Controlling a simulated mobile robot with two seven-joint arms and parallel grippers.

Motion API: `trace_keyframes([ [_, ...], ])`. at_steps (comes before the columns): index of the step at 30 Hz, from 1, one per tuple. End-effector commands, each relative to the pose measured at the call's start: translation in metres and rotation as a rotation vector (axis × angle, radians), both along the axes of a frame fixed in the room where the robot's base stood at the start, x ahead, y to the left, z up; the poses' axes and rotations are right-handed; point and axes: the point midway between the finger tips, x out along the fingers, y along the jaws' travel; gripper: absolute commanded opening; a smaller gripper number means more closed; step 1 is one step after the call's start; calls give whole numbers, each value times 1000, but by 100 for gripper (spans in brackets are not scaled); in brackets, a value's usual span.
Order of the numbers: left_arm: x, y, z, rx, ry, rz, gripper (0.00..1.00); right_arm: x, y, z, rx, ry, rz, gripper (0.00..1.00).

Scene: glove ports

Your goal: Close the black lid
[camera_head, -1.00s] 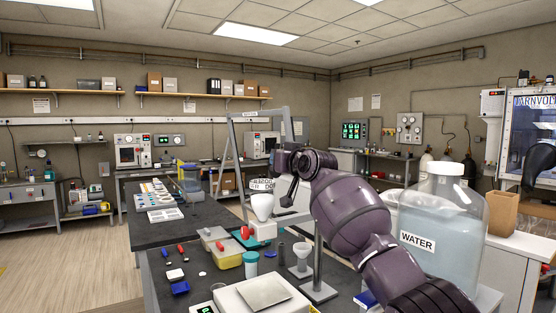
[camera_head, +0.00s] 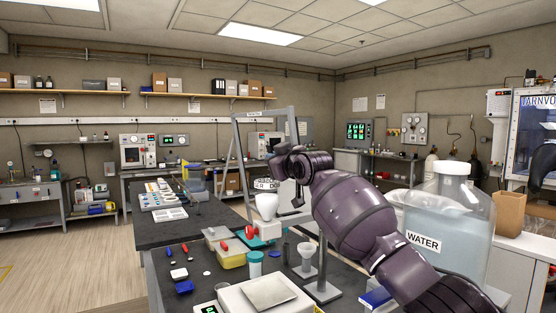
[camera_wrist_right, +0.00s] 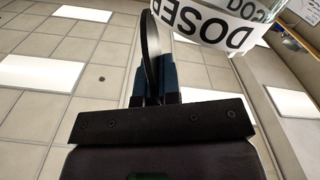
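In the head view my wrist hides the lid. My left gripper is out of view.
A large WATER bottle (camera_head: 450,225) stands close right of my right arm. A metal frame (camera_head: 237,160) rises behind. The floor at left is clear.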

Motion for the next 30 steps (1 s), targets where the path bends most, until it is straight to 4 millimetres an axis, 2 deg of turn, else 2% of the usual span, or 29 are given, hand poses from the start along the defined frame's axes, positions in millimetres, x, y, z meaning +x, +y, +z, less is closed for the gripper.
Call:
trace_keyframes([
  [9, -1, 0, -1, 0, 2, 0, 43, -3, 5, -3, -104, -70, 0, 0],
  [24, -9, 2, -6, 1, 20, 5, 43, -4, 6, -4, -123, -81, 0, 0],
  [30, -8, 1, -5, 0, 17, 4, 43, -4, 6, -4, -123, -81, 0, 30],
])
